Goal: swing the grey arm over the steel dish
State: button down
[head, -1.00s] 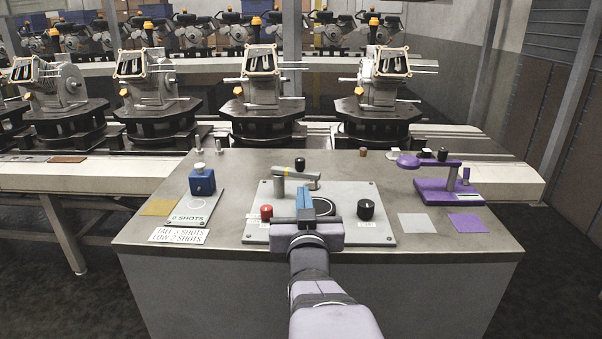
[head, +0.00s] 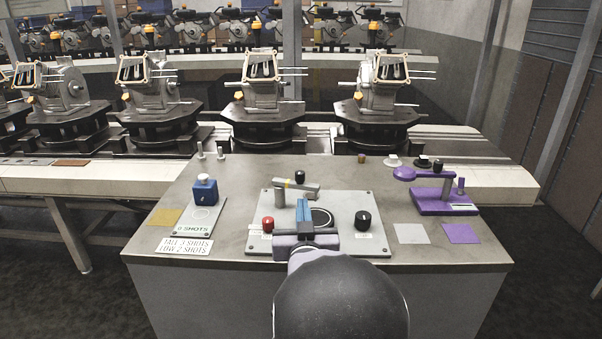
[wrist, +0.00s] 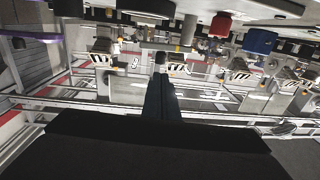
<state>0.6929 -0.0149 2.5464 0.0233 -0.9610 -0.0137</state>
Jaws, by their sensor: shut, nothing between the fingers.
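The grey arm (head: 300,188) sits on a short post at the back left of the light panel (head: 346,198) and points right, with a black knob (head: 300,176) on top. In the head view it lies behind the steel dish (head: 321,217), not above it. The dish shows as a dark-rimmed circle, its left side partly hidden by my gripper. My gripper (head: 303,203) is shut and empty, its blue fingers pointing away over the panel, just in front of the grey arm. Whether they touch it I cannot tell. In the wrist view the fingers (wrist: 160,64) are together.
A red knob (head: 268,224) and a black knob (head: 362,220) flank the dish. A blue block (head: 204,190) stands left, and a purple stand with a swing arm (head: 444,202) stands right. Fixtures on a conveyor (head: 104,178) line the back.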

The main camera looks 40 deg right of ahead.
aim_at(310, 184)
jog(key=p+x, duration=0.1)
jog(key=x, duration=1)
jog(key=shift+w+d, duration=0.15)
jog(key=shift+w, duration=0.05)
jog(key=shift+d+n+t+y+b, duration=0.3)
jog(key=shift+d+n+t+y, duration=0.1)
jog(key=shift+y, duration=0.1)
dwell(0.8)
jog(key=shift+d+n+t+y, duration=0.7)
jog(key=shift+n+y, duration=0.2)
jog(key=shift+y, duration=0.3)
jog(key=d+n+t+y+p, duration=0.1)
jog(key=y, duration=0.1)
jog(key=w+d+n+y+p, duration=0.1)
jog(key=n+y+p, duration=0.1)
jog(key=shift+d+r+t+y, duration=0.1)
jog(key=shift+d+t+y, duration=0.05)
jog(key=shift+t+y, duration=0.2)
jog(key=shift+w+d+p, duration=0.7)
jog(key=shift+w+p, duration=0.05)
jog(key=shift+s, duration=0.1)
